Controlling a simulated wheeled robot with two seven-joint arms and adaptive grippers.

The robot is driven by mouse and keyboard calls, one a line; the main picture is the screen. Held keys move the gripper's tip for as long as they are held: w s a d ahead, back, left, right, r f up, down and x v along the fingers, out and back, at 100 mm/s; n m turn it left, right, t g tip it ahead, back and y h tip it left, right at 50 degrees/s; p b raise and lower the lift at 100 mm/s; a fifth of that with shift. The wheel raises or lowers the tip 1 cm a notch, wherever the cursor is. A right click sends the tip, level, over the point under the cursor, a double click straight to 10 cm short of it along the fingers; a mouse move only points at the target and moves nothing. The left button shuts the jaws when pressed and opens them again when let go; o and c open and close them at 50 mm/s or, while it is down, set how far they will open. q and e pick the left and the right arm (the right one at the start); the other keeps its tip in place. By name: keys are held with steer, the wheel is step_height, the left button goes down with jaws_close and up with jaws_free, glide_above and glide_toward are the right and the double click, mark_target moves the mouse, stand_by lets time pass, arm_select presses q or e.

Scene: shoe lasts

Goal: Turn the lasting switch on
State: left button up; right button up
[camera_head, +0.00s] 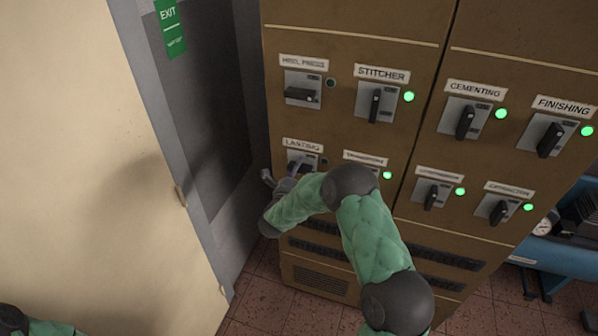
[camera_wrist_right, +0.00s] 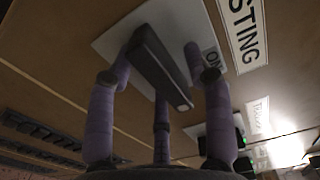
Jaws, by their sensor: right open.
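The lasting switch shows as a grey plate (camera_head: 297,156) under the "LASTING" label (camera_head: 303,145) on the brown cabinet, partly hidden behind my right gripper. In the right wrist view its dark bar handle (camera_wrist_right: 160,65) stands out from the pale plate (camera_wrist_right: 110,42), beside "ON" lettering. My right gripper (camera_wrist_right: 152,75) is open, its purple fingers spread on both sides of the handle and a third finger below it. I cannot tell whether any finger touches it. In the head view this gripper (camera_head: 280,182) is mostly covered by its arm. My left gripper is out of view.
The heel press switch (camera_head: 300,94) above has a level handle and a dark lamp. The stitcher (camera_head: 375,104), cementing (camera_head: 465,121) and finishing (camera_head: 550,138) switches have upright handles and green lamps. A pale wall or panel (camera_head: 90,170) stands left; blue equipment (camera_head: 545,262) is at right.

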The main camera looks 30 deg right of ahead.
jaws_close()
